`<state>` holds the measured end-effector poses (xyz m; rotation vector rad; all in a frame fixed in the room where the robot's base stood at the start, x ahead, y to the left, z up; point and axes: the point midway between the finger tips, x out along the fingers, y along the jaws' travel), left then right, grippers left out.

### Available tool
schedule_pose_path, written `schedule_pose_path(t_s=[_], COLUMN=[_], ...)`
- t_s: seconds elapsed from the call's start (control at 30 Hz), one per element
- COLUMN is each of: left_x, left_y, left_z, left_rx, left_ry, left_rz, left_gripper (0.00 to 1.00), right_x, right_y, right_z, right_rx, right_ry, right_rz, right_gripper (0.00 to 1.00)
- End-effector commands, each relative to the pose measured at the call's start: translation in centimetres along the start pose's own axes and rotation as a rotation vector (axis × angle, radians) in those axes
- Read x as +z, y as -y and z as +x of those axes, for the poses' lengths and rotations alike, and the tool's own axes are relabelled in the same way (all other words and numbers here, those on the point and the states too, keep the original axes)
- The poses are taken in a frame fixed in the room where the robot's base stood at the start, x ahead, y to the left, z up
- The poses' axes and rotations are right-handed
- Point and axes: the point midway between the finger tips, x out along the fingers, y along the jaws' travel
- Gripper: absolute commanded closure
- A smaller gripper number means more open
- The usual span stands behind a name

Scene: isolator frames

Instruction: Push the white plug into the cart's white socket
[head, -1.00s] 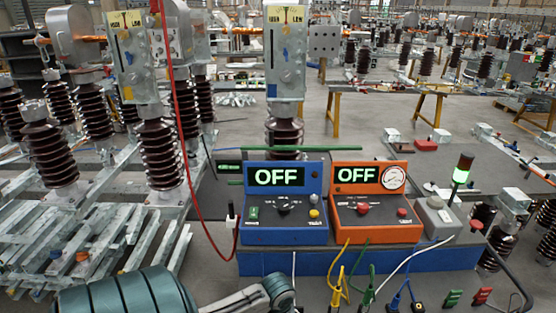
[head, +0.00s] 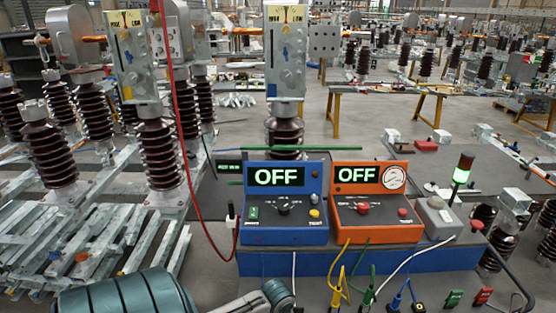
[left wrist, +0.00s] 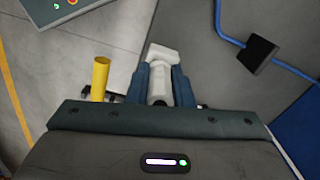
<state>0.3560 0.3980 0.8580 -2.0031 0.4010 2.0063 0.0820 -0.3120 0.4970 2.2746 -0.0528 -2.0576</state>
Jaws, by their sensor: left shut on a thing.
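In the left wrist view my left gripper (left wrist: 161,70) is shut on the white plug (left wrist: 160,82), its dark blue fingers on either side. The plug's wider white end sticks out past the fingertips. A dark round part shows at its near end. I cannot make out the cart's white socket in either view. My right gripper is not in view.
In the left wrist view a yellow cylinder (left wrist: 100,78) stands left of the fingers. A blue cable with a black block (left wrist: 261,54) lies at right. In the head view a blue control box (head: 283,205) and an orange one (head: 369,203) both read OFF.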

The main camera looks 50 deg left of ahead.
Motion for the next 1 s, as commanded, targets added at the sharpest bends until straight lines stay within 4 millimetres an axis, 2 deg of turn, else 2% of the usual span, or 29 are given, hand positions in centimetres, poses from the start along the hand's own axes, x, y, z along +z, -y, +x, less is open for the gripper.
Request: schedule_pose_path(t_s=[0.03, 0.07, 0.17, 0.2, 0.57, 0.67, 1.0], left_x=[0.0, 0.0, 0.0, 0.0, -0.1, -0.1, 0.0], left_y=[0.0, 0.0, 0.0, 0.0, 0.1, 0.1, 0.1], left_z=[0.2, 0.2, 0.1, 0.1, -0.5, -1.8, -8.5], left_rx=[0.000, 0.000, 0.000, 0.000, -0.002, -0.004, -0.005], left_ry=[0.000, 0.000, 0.000, 0.000, -0.002, -0.003, -0.002], left_rz=[0.000, 0.000, 0.000, 0.000, 0.002, 0.003, 0.005], left_gripper=[1.00, 0.78, 0.59, 0.55, 0.55, 0.55, 0.55], right_x=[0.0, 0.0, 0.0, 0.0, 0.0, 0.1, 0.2], right_y=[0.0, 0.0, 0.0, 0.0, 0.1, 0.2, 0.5], right_z=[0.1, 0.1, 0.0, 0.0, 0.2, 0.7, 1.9], right_rx=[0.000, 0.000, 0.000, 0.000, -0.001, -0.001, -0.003], right_ry=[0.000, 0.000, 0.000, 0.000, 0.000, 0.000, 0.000], right_rz=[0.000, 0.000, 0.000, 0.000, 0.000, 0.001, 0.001], right_gripper=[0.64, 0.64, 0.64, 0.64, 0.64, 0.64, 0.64])
